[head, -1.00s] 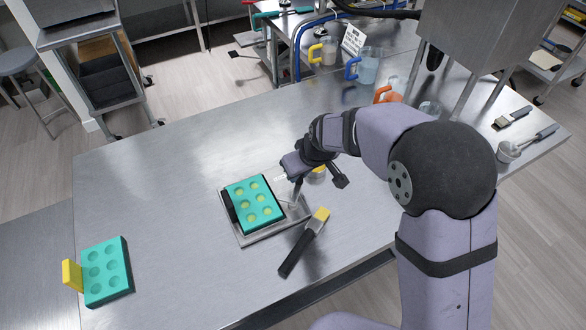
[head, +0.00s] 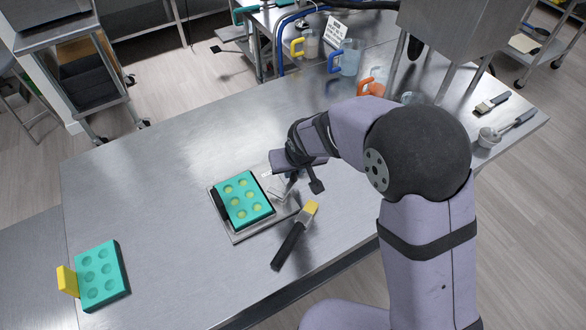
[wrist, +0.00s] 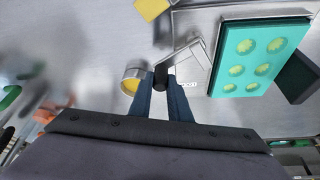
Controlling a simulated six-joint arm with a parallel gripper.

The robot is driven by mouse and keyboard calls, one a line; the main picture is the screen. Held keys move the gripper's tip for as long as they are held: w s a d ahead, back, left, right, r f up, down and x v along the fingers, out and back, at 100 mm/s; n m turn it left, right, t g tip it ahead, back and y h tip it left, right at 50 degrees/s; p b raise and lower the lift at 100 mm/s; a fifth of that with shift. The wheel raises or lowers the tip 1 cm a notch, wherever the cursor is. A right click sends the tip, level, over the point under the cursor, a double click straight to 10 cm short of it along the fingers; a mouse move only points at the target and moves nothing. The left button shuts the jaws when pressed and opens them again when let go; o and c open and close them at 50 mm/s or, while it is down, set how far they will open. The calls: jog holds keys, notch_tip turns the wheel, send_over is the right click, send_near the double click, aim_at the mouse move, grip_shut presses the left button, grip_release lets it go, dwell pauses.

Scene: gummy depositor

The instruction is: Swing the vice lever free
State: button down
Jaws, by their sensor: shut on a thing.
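A teal mould (head: 243,199) with yellow-filled cavities sits in the metal vice (head: 237,236) on the steel table. The mould also shows at the right of the wrist view (wrist: 257,58). The vice lever (wrist: 195,62) is a grey metal arm with a black knob, beside the mould. My gripper (wrist: 163,82) is shut on the lever's black knob, which sits between its dark fingertips. In the head view my gripper (head: 287,180) is at the mould's right side, and my wrist partly hides the lever.
A cup with yellow content (wrist: 132,80) stands close to my fingers. A second teal mould (head: 101,275) with a yellow block lies at the front left. Jugs (head: 348,58) stand at the back.

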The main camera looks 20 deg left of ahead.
jog(key=c, duration=1.6)
grip_release()
jog(key=shift+d, duration=0.1)
jog(key=shift+c, duration=0.2)
jog(key=b+v, duration=0.2)
jog(key=v, duration=0.5)
jog(key=shift+r, duration=0.15)
jog(key=shift+s, duration=0.1)
